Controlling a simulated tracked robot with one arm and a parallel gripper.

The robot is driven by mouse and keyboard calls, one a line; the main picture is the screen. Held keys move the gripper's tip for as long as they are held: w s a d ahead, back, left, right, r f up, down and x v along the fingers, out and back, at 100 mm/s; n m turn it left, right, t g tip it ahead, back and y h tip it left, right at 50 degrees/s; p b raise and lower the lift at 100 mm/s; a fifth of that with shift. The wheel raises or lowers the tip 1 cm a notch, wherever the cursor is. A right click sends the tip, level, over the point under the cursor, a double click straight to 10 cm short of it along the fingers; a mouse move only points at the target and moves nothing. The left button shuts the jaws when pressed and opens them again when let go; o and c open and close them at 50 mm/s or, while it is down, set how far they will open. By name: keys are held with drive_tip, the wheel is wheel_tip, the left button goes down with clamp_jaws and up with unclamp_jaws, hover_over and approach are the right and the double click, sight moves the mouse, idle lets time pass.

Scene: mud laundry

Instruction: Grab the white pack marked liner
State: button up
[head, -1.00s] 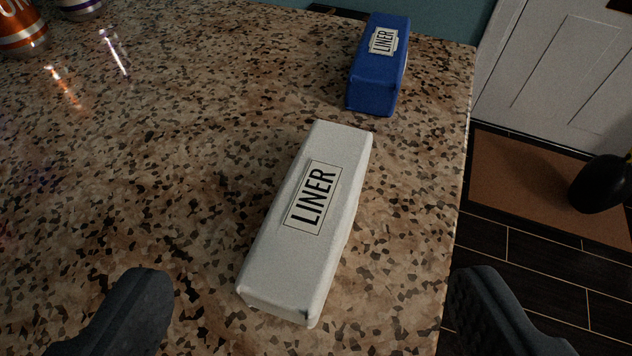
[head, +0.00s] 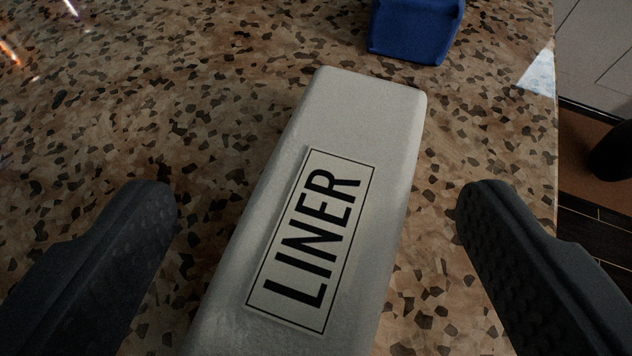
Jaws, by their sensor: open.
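The white pack marked LINER (head: 360,110) lies on the speckled stone counter, label up, tilted a little to the right at its far end. Its near end runs out of the bottom of the picture. My gripper (head: 316,205) is open, with one dark ridged finger to the left of the pack and one to the right. Counter shows between each finger and the pack, so neither finger appears to touch it. The gap on the left looks wider toward the fingertip.
A blue pack (head: 415,30) lies just beyond the white pack, cut off by the top edge. The counter (head: 130,110) is clear to the left. Its right edge is close past my right finger, with dark floor and a brown mat (head: 590,160) below.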

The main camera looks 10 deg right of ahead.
drive_tip(key=c, duration=1.5)
drive_tip(key=shift+r, duration=0.1)
drive_tip(key=shift+c, duration=0.2)
